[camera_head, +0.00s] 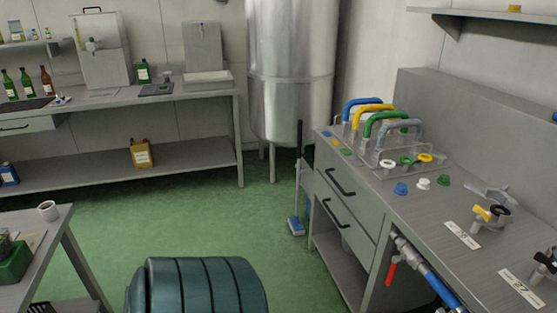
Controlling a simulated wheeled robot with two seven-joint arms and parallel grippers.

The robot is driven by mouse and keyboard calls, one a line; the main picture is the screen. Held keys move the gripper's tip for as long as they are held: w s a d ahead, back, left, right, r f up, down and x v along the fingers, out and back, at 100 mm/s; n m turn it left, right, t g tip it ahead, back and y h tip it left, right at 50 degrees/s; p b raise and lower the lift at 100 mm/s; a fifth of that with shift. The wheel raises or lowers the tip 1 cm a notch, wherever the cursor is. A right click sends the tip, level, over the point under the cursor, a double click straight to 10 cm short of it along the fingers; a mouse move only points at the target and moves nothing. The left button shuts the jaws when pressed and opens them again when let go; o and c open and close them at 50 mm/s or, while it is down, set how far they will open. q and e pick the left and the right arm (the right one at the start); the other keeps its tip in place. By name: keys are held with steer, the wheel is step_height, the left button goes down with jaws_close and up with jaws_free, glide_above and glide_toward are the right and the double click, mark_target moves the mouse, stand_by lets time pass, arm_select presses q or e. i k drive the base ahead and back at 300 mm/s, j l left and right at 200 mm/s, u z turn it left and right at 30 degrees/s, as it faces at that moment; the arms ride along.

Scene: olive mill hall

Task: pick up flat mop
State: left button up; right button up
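The flat mop (297,190) stands upright at the left end of the right-hand steel counter. It has a dark grip at the top, a pale thin handle and a blue head (295,226) low down by the green floor. The handle runs close beside the counter's drawers; I cannot tell whether it leans on them or hangs there. Neither of my grippers is in view.
The right counter (450,220) holds coloured hoses, valves and caps; a red-handled valve (391,270) sticks out at its front. A teal ribbed rounded object (195,287) stands at the bottom middle. A small table (55,235) is at left. Green floor (190,220) between is clear.

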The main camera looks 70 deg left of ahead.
mark_target(296, 226)
steer(key=u, duration=2.05)
steer(key=i+j+u, duration=0.35)
steer(key=i, duration=0.2)
steer(key=i+u, duration=0.3)
steer(key=i, duration=0.2)
steer(key=i+j, duration=0.1)
steer(key=i, duration=1.25)
steer(key=i+j+z, duration=0.1)
steer(key=i+z, duration=0.4)
steer(key=i+j+z, duration=0.25)
steer(key=z, duration=0.2)
steer(key=i+j+z, duration=0.3)
steer(key=z, duration=0.2)
steer(key=i+j+z, duration=0.2)
steer(key=j+z, duration=0.25)
steer(key=i+j+z, duration=0.1)
steer(key=j+z, duration=0.4)
steer(key=j, duration=0.1)
